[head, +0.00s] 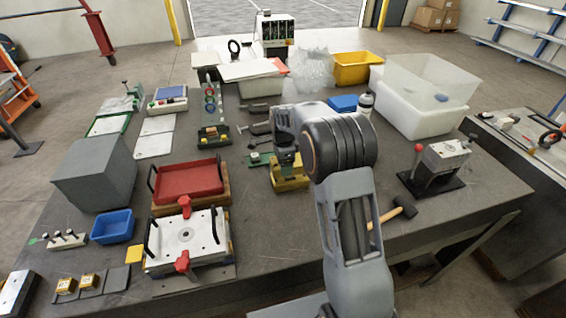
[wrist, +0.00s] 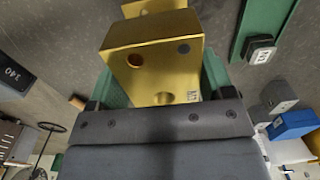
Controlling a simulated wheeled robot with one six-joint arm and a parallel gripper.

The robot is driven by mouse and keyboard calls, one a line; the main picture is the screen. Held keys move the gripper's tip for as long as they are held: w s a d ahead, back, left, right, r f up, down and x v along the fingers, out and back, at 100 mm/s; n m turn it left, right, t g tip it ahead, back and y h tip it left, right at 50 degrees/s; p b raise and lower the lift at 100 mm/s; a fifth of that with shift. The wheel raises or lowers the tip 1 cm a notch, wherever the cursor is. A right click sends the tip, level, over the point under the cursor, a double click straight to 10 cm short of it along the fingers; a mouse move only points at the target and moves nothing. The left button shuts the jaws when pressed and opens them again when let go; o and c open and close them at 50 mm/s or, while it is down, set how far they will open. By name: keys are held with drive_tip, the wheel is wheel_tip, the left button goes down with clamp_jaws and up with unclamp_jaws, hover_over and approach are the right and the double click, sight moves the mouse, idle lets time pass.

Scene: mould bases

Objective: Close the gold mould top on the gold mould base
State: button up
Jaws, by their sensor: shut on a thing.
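In the wrist view a gold block (wrist: 155,72) with round holes in its face sits in front of my gripper, taken to be the gold mould top. My gripper (head: 287,158) is shut on it. A second gold part (wrist: 152,6) shows beyond it at the top edge, likely the gold mould base. In the head view gold (head: 291,184) shows just below my gripper, low over the table; my arm hides part of it. I cannot tell whether the two gold parts touch.
A green strip (head: 259,158) lies left of my gripper. A red tray (head: 188,181) and a plate mould with black handles (head: 187,240) stand further left. A hammer (head: 392,216) and a grey vice-like block (head: 441,162) are right. The front middle of the table is clear.

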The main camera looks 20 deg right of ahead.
drive_tip(key=shift+f+b, duration=0.85)
drive_tip(key=shift+f, duration=0.45)
idle(0.4)
drive_tip(key=o, duration=1.3)
drive_tip(key=shift+o, duration=0.8)
drive_tip(key=shift+f, duration=0.1)
